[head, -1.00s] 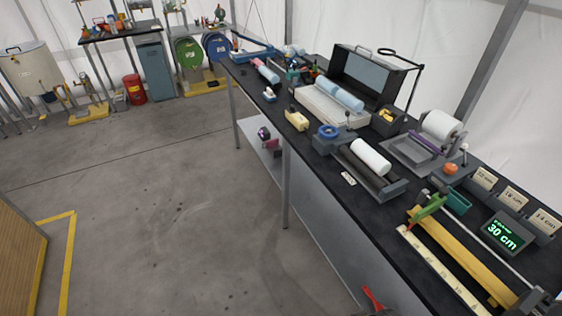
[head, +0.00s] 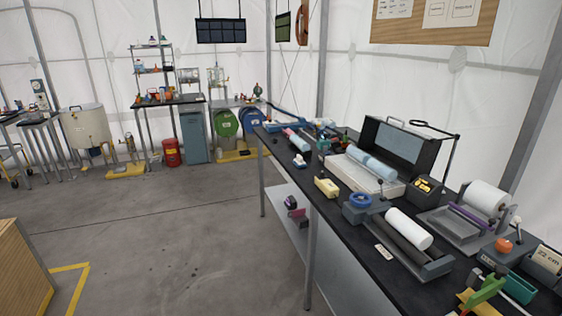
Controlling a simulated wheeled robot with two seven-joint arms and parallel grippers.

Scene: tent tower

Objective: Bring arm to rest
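Neither of my grippers nor my arms shows in the head view, so I cannot see whether they hold anything. The long black-topped workbench (head: 292,171) runs from the lower right toward the back. On it stand a white roll on a dark grey stand (head: 409,228), a blue tape ring (head: 360,200), a pale yellow block (head: 326,187) and an open black case (head: 394,150) behind light blue rolls (head: 371,163). A green tool (head: 484,292) is partly cut off at the lower right.
Open grey floor (head: 180,240) lies left of the bench. A wooden box (head: 22,270) stands at the lower left by a yellow floor line. Against the back wall are a steel drum (head: 86,128), a red bin (head: 172,153) and green and blue reels (head: 226,123).

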